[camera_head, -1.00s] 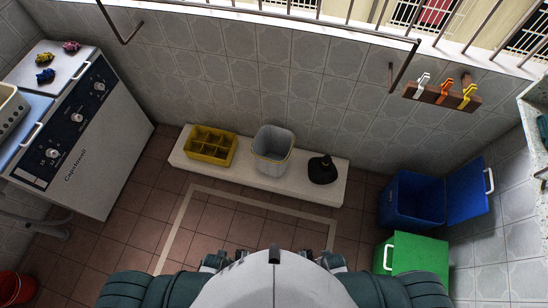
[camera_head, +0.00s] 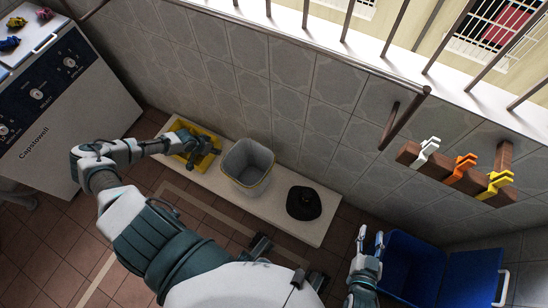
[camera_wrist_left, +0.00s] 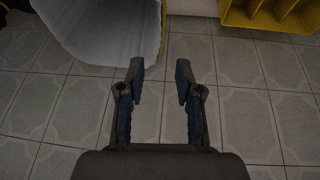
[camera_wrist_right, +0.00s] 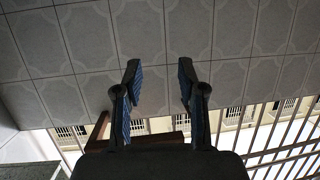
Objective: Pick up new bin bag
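I cannot make out a new bin bag in any view. A yellow divided box (camera_head: 184,128) stands on the white ledge, and its corner shows at the top right of the left wrist view (camera_wrist_left: 268,22). A grey bin (camera_head: 247,163) stands beside it, with a pale inside; it is large at the top left of the left wrist view (camera_wrist_left: 105,35). My left gripper (camera_head: 207,155) is over the box in the head view, hiding part of it; its fingers are apart and empty (camera_wrist_left: 158,82). My right gripper (camera_head: 370,240) is raised at the right, open and empty (camera_wrist_right: 158,75).
A black round object (camera_head: 304,203) is on the white ledge (camera_head: 275,207) right of the bin. A blue bin (camera_head: 412,268) with an open lid stands at the lower right. A wall rack (camera_head: 455,177) holds coloured clips. A white appliance (camera_head: 85,110) stands at the left.

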